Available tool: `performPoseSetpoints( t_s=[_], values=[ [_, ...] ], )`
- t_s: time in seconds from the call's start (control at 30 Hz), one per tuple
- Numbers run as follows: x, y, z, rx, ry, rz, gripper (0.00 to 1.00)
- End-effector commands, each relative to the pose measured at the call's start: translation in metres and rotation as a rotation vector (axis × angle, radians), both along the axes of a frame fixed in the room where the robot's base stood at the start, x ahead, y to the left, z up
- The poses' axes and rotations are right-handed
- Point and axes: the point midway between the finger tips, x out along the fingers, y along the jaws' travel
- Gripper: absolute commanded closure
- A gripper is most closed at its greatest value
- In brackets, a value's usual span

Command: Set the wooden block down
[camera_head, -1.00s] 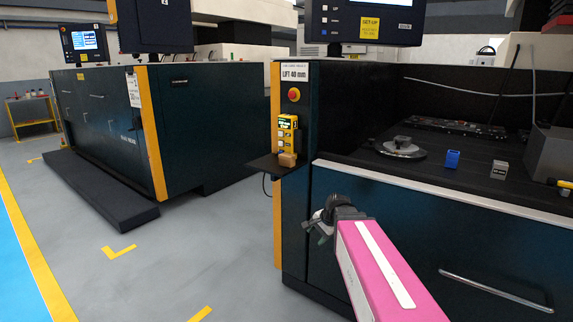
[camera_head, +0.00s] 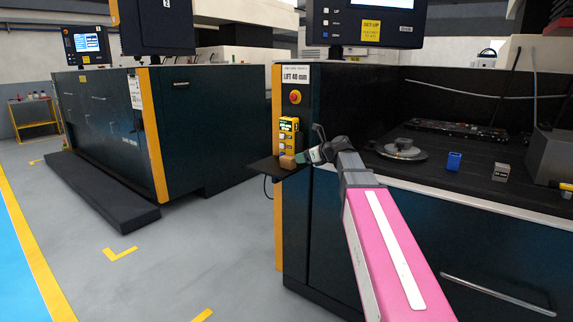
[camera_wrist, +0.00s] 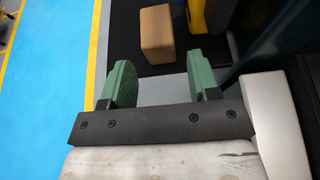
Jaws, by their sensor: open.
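The wooden block (camera_head: 287,162) is a small tan block on the small black shelf (camera_head: 262,165) at the front corner of the machine. In the wrist view the block (camera_wrist: 156,32) stands on the dark shelf (camera_wrist: 125,30), ahead of the fingers and apart from them. My gripper (camera_head: 306,156) is just right of the block in the head view. In the wrist view its two green fingers (camera_wrist: 158,80) are spread wide with nothing between them.
A yellow device (camera_head: 288,135) stands behind the block on the shelf. Right of it, the machine's dark top holds a round metal disc (camera_head: 402,149), a blue block (camera_head: 454,161) and a grey block (camera_head: 501,172). A red button (camera_head: 295,97) sits on the panel above.

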Motion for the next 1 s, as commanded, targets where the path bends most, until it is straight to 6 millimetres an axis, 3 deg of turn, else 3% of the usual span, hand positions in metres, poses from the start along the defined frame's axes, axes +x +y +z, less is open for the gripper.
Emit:
performPoseSetpoints(
  t_s=[0.13,0.43,0.7,0.97,1.0],
  values=[
    [0.015,0.017,-0.01,-0.001,0.0,0.001,0.45],
    [0.025,0.033,-0.02,-0.003,0.0,0.001,0.45],
    [0.044,0.06,-0.036,-0.002,0.0,0.002,0.45],
    [0.046,0.064,-0.038,-0.004,-0.001,0.0,0.45],
    [0.046,0.064,-0.038,-0.004,-0.001,0.0,0.51]
  ],
)
